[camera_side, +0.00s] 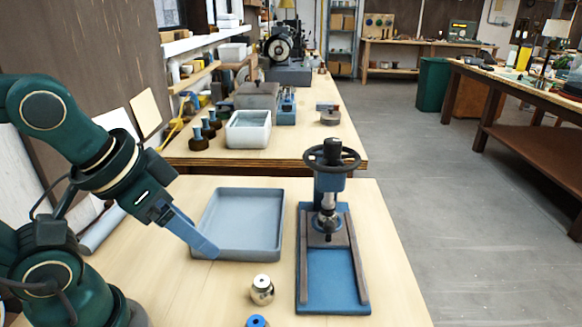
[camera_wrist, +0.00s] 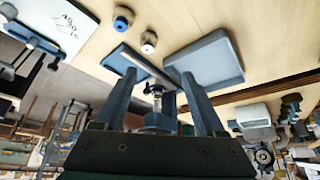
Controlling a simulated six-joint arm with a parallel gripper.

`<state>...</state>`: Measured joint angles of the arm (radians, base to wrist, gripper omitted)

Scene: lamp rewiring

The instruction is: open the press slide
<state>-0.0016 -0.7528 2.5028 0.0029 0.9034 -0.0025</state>
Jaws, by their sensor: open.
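The press (camera_side: 334,185) stands on the right of the near bench in the side view. It has a black handwheel on top, a blue base plate (camera_side: 331,275) and two dark rails (camera_side: 359,262) along the base. The slide itself is hard to tell apart from the base and rails. My gripper (camera_side: 207,248) is left of the press, at the tray's front left corner, well apart from the press. In the wrist view my gripper (camera_wrist: 158,78) is open and empty. The press (camera_wrist: 157,95) shows between and beyond its fingers, partly hidden by them.
A shallow grey-blue tray (camera_side: 243,252) lies between my gripper and the press. A metal fitting with a pale top (camera_side: 262,290) and a blue-topped part (camera_side: 257,321) stand in front. A pale bin (camera_side: 248,142) and dark bottles stand on the bench behind.

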